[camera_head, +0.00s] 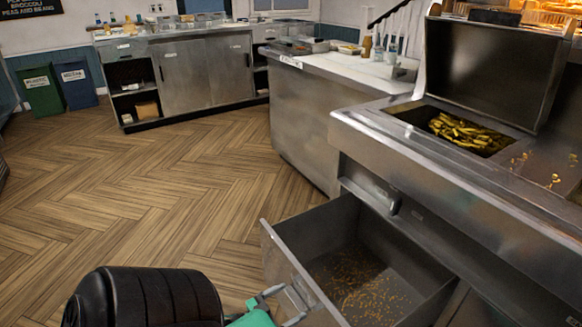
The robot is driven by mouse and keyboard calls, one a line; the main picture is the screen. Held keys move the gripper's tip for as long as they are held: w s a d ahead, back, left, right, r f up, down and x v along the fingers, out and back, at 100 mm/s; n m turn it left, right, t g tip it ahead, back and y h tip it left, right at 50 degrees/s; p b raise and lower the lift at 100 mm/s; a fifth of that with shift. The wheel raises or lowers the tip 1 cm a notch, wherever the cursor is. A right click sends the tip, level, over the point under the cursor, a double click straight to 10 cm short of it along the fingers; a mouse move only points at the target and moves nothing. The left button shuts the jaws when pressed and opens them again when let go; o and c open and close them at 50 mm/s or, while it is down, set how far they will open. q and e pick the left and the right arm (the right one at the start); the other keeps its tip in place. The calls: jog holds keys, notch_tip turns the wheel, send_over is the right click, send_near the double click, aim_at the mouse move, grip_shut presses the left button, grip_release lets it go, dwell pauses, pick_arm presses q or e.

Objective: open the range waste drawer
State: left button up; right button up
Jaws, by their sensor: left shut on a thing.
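The range waste drawer (290,262) is pulled well out of the front of the steel frying range (460,190). Its inside shows brown crumbs on the bottom. My left gripper (290,303), with a green part behind grey fingers, is at the outer face of the drawer front near the bottom of the view. It is shut on the drawer's handle, which is mostly hidden by the fingers and the drawer front. My black arm link fills the lower left. My right gripper is not in view.
Fried food (466,132) lies in the range's open well under a raised lid (485,65). A steel counter (315,130) stands behind the drawer. Green (40,90) and blue (75,85) bins stand far left. The wooden floor left of the drawer is clear.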

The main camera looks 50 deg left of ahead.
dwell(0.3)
pick_arm(q)
jog(key=o, duration=1.1)
jog(key=shift+s, duration=0.15)
jog(key=s+a+p, duration=0.1)
jog(key=s, duration=1.2)
jog(key=shift+s, duration=0.3)
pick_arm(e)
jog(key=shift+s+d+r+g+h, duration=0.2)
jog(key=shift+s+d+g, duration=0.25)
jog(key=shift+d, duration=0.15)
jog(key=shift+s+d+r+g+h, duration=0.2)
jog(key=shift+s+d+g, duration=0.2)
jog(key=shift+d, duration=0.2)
